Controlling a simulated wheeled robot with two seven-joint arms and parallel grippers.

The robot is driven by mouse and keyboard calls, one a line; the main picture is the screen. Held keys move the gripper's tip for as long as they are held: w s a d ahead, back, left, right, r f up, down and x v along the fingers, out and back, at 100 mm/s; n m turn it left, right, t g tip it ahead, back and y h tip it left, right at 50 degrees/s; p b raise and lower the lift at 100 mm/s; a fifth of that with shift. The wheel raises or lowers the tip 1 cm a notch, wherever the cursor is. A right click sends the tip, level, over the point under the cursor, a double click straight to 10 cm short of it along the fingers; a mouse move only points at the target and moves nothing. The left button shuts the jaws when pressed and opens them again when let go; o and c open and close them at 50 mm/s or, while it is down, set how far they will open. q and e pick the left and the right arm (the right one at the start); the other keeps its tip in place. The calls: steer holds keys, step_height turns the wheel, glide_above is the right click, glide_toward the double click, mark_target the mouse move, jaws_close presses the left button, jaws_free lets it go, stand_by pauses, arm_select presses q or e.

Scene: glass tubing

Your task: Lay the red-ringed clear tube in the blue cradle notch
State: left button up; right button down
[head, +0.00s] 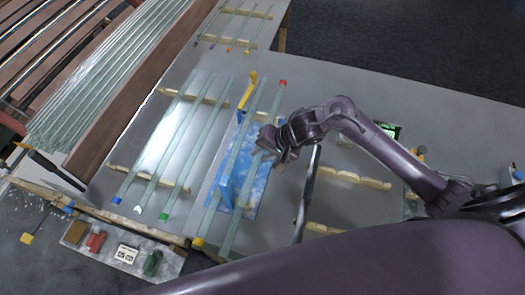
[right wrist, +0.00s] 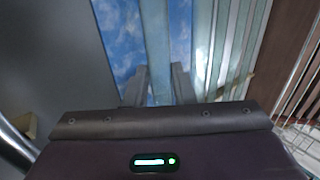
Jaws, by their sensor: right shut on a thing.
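The red-ringed clear tube (head: 242,200) slants across the head view, its red end (head: 283,83) at the far side. My right gripper (head: 266,148) is shut on it, above its middle. In the right wrist view, the tube (right wrist: 156,45) runs between the two fingers (right wrist: 160,85). The blue cradle (head: 226,190) stands on a blue mottled mat (head: 247,205), just left of the tube's near part. I cannot tell whether the tube touches it or how high the tube is. My left gripper is not in view.
Several tubes rest on wooden racks (head: 150,178) further left. More wooden strips (head: 350,178) lie to the right. A dark rod (head: 308,190) is near my right arm.

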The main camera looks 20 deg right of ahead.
steer(key=shift+f, duration=0.3)
steer(key=c, duration=1.2)
jaws_free()
steer(key=shift+c, duration=0.2)
steer(key=shift+r, duration=0.3)
steer(key=p+v, duration=0.1)
steer(key=v, duration=1.1)
steer(key=shift+r, duration=0.1)
